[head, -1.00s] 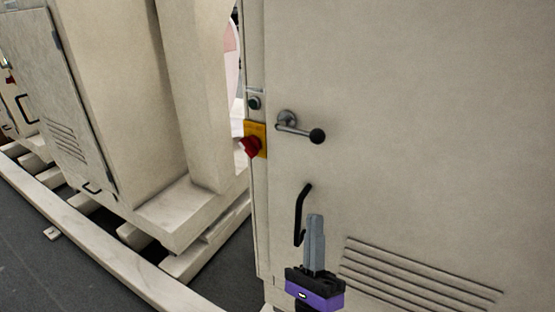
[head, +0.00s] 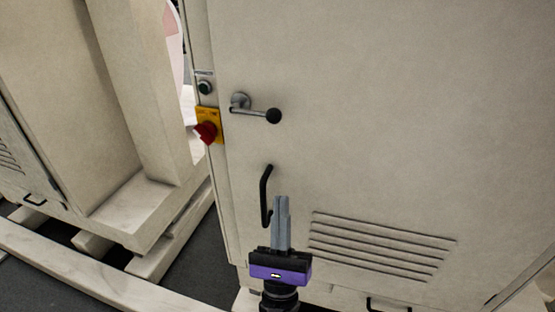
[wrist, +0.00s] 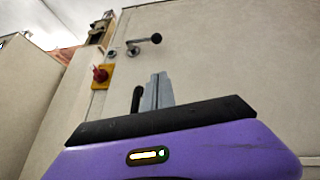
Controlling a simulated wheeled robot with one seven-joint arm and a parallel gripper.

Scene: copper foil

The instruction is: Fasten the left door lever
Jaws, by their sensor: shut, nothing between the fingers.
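The left door lever (head: 256,110) is a grey metal handle with a black ball knob on the upper left of a beige cabinet door (head: 370,130). It points right and slightly down. It also shows in the wrist view (wrist: 145,43), above the fingers. My gripper (head: 281,199) is shut and empty, fingers pointing up, below the lever and apart from it. In the head view its fingers overlap the lower end of a black pull handle (head: 265,195); I cannot tell whether they touch it.
A red rotary switch on a yellow plate (head: 214,113) and a round green button (head: 205,87) sit left of the lever. Vent slots (head: 380,245) are at lower right. Another beige machine (head: 70,100) stands at left on pale beams (head: 85,275).

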